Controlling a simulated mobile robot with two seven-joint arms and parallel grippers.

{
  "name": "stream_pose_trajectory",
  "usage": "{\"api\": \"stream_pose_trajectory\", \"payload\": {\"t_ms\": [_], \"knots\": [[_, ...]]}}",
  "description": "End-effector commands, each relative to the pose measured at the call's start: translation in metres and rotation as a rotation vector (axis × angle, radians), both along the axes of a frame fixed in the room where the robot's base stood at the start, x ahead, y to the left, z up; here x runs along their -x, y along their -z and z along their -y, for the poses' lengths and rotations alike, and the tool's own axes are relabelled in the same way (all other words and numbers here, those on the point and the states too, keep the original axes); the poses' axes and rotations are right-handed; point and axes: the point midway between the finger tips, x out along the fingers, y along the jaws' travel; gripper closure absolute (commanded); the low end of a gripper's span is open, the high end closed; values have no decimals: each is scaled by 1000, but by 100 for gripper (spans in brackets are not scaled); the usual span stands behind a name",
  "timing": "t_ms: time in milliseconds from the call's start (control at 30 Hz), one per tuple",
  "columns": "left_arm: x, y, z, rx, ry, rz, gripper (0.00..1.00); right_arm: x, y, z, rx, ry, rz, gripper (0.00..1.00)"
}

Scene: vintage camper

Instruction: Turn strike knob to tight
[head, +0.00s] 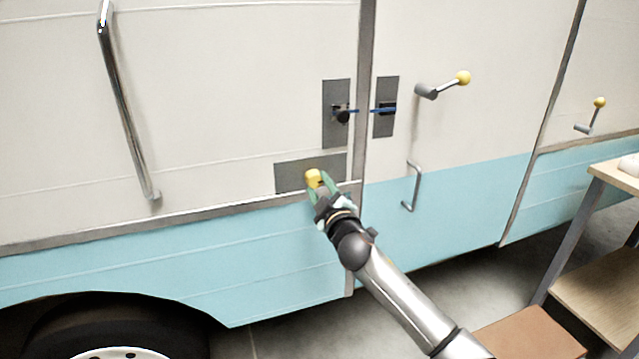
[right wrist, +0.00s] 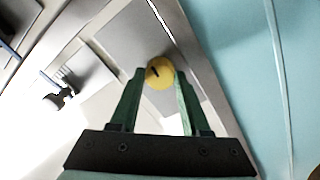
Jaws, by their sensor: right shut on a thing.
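A round yellow knob (head: 313,178), which I take to be the strike knob, sits on a grey plate (head: 290,177) low on the cream camper wall. It also shows in the right wrist view (right wrist: 161,80), with a short slanted black mark on its face. My right gripper (head: 323,184) is shut on the knob, with one green finger on each side of it in the right wrist view (right wrist: 160,72). Any tight or loose labels cannot be made out. My left gripper is not in view.
Above the knob, a black latch (head: 341,115) and a blue bar (head: 382,110) sit on two grey plates either side of the door seam. Yellow-tipped cranks (head: 447,84) and chrome handles (head: 125,100) stick out from the wall. A wooden stand (head: 606,290) is at right.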

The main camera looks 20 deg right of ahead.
Motion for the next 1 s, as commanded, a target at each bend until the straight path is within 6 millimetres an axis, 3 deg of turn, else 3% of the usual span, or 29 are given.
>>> {"api": "stream_pose_trajectory", "payload": {"t_ms": [1000], "knots": [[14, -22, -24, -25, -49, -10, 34, 0, -5, 2, 968, 0, 33, 100]]}}
